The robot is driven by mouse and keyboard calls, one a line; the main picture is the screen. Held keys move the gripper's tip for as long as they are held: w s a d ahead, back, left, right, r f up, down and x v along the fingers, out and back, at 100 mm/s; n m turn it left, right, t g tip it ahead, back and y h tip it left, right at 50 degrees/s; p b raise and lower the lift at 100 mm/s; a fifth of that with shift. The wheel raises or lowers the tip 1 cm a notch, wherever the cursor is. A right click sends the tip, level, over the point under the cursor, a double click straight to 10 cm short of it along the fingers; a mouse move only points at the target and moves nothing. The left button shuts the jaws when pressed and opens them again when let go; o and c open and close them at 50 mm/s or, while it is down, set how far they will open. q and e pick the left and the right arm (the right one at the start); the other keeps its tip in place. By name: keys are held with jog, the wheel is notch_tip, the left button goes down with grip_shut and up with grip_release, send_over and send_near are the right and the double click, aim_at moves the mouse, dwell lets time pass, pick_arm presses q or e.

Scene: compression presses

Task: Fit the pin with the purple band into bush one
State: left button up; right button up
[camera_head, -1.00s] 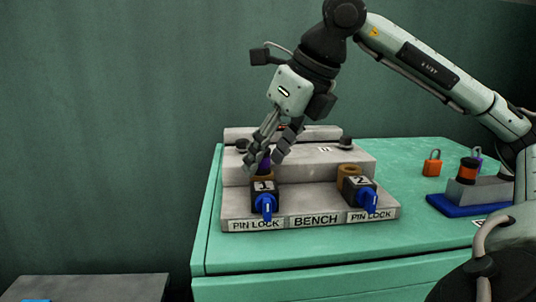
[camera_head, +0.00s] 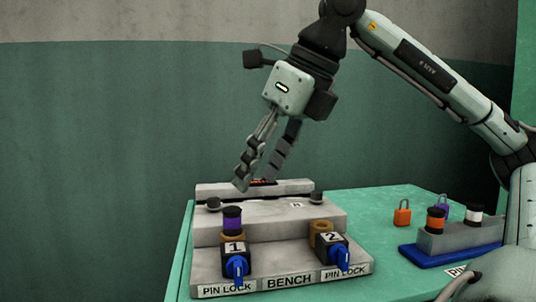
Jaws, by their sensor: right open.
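The pin with the purple band (camera_head: 232,218) stands upright in bush one (camera_head: 231,238), the brown ring behind the block marked 1. Its dark top and purple band show above the ring; its lower part is hidden. My right gripper (camera_head: 256,184) is open and empty, above and slightly right of the pin, apart from it. Bush two (camera_head: 320,229), behind the block marked 2, is another brown ring and looks empty. Blue pin lock handles (camera_head: 237,267) hang at the front of both blocks. My left gripper is not in view.
The grey bench fixture (camera_head: 285,262) sits on a green table (camera_head: 378,201). At the right, a grey holder on a blue base (camera_head: 440,253) carries an orange-banded pin (camera_head: 436,219) and a white-banded pin (camera_head: 473,214). Orange (camera_head: 402,212) and purple (camera_head: 442,206) padlocks stand behind it.

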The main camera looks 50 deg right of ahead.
jog(key=shift+v, duration=1.3)
